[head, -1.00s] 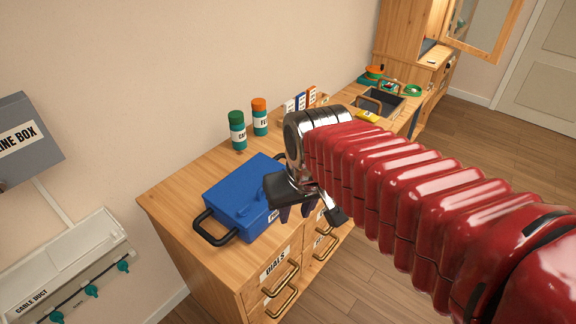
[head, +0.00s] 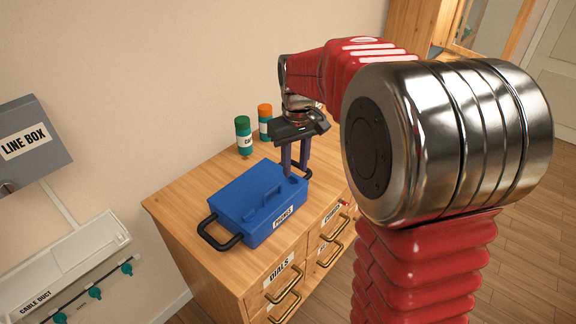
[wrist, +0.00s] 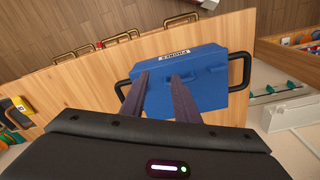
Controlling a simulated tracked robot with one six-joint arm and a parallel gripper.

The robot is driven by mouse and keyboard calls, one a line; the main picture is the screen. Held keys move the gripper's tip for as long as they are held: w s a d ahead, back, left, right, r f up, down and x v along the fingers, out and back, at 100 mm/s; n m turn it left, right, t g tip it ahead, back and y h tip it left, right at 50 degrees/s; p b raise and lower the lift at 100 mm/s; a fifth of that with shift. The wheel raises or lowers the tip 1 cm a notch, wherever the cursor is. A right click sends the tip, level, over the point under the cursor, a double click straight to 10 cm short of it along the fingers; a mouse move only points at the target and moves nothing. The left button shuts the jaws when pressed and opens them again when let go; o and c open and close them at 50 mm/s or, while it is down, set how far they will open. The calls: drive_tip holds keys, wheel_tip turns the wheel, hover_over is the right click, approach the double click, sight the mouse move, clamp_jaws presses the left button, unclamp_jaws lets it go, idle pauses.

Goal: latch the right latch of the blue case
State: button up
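The blue case (head: 250,197) sits on the wooden cabinet top with its lid down and a PHONES label on its front. It has black handles at both ends; the left one (head: 218,235) is in plain view. My gripper (head: 296,173) points down over the right end of the case, its two dark fingers apart with nothing between them. In the wrist view the fingers (wrist: 158,76) reach over the case (wrist: 205,92). I cannot tell whether a fingertip touches the case. I cannot make out the right latch or its state.
A green-capped bottle (head: 243,136) and an orange-capped bottle (head: 265,121) stand behind the case. Drawers with brass handles (head: 284,294) are below the cabinet top (head: 178,205). A grey line box (head: 28,143) is on the wall at left. Bare wood lies left of the case.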

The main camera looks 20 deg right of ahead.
drive_tip(key=n, duration=0.2)
hover_over(293, 175)
drive_tip(key=s, duration=0.1)
drive_tip(key=shift+w+r+n+g, duration=0.2)
drive_tip(key=shift+w+r+n, duration=0.05)
drive_tip(key=shift+r+n, duration=0.5)
drive_tip(key=shift+w+r+n+g, duration=0.2)
drive_tip(key=shift+r+n, duration=0.45)
drive_tip(key=shift+r, duration=0.1)
wheel_tip(293, 175, down, 14)
drive_tip(key=shift+r, duration=0.1)
drive_tip(key=shift+c, duration=0.5)
clamp_jaws()
